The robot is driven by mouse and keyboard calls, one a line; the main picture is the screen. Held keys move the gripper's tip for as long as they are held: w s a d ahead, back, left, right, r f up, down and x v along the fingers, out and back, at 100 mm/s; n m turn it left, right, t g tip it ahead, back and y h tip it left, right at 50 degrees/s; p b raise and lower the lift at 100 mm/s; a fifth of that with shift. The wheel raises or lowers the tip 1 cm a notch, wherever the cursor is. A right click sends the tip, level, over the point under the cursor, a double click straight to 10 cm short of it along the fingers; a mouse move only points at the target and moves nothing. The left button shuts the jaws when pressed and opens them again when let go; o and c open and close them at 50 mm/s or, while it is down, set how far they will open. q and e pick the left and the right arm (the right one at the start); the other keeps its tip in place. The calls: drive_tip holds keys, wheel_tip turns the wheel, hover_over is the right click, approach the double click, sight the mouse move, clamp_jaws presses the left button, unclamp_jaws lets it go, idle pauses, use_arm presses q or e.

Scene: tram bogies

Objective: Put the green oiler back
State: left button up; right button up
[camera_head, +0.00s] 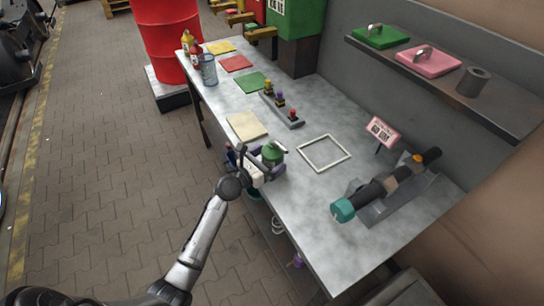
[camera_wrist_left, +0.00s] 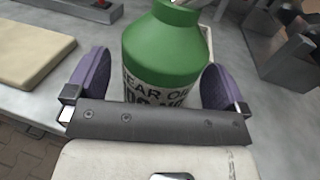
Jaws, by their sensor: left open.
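The green oiler (camera_head: 271,152) stands upright on the grey workbench, near its front edge. In the left wrist view the oiler (camera_wrist_left: 165,55) shows a green shoulder and a pale label with dark letters. My left gripper (camera_wrist_left: 157,88) is open, with its purple finger pads on either side of the oiler. A gap shows between the oiler and the right pad. In the head view the gripper (camera_head: 257,166) partly hides the oiler's lower part. A green mat (camera_head: 250,82) lies farther back on the bench and looks empty. My right gripper is not in view.
A beige mat (camera_head: 246,126) and a white square frame (camera_head: 324,152) lie near the oiler. A rack with small coloured items (camera_head: 281,108) stands behind. A teal-ended tool in a cradle (camera_head: 384,192) is at right. A clear blue container (camera_head: 208,69) and bottles stand at the far end.

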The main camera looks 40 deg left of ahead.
use_arm(q)
drive_tip(key=s+a+p, duration=0.1)
drive_tip(key=s, duration=1)
drive_tip(key=s+d+f+m+g+h, duration=0.1)
drive_tip(key=s+d+f+m+g, duration=0.35)
drive_tip(key=d+m, duration=0.4)
drive_tip(key=s+d+f+m+g+h, duration=0.2)
drive_tip(key=s+d+f+m+g, duration=0.25)
drive_tip(key=m, duration=0.65)
drive_tip(key=s+d+m+g+y, duration=0.1)
drive_tip(key=s+m+g+y, duration=0.1)
drive_tip(key=s+m, duration=0.6)
drive_tip(key=s+d+f+m+g+y, duration=0.1)
drive_tip(key=s+d+m+g+y, duration=0.1)
drive_tip(key=s+m, duration=0.6)
drive_tip(key=shift+d+m+g+y, duration=0.2)
drive_tip(key=shift+m+g+y, duration=0.3)
drive_tip(key=shift+m+g, duration=0.1)
